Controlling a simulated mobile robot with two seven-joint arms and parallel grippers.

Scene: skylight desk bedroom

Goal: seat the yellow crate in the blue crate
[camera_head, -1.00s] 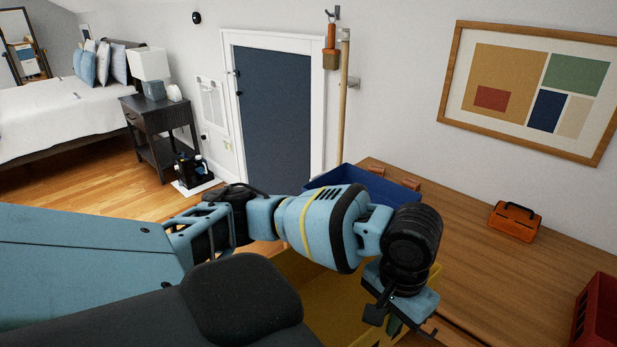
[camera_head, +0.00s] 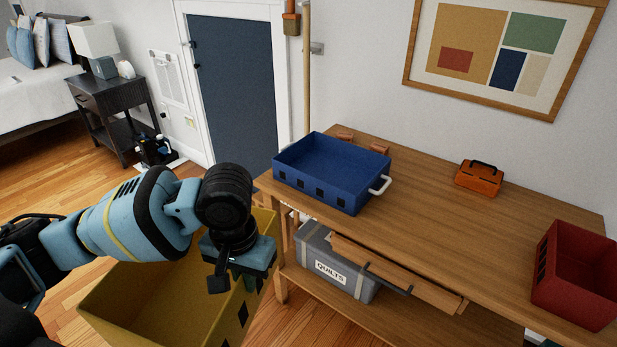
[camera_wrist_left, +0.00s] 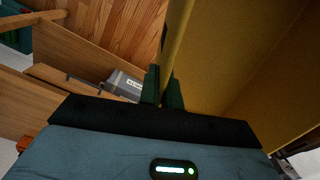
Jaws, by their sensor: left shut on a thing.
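The blue crate (camera_head: 330,172) stands empty and upright on the left end of the wooden desk, a white handle on its right side. The yellow crate (camera_head: 150,300) is held in front of the desk, lower left of the blue crate and apart from it. My left gripper (camera_wrist_left: 165,88) is shut on the yellow crate's wall, which runs up between its fingers in the left wrist view. In the head view my left wrist (camera_head: 240,250) hides part of the yellow crate's right side, and the fingertips are hidden. My right gripper is not in view.
The desk (camera_head: 450,235) has clear room in its middle. An orange toolbox (camera_head: 478,179) and a red crate (camera_head: 580,275) stand on it. A partly open drawer (camera_head: 400,275) juts from its front. A grey quilts bin (camera_head: 335,262) sits on the shelf below.

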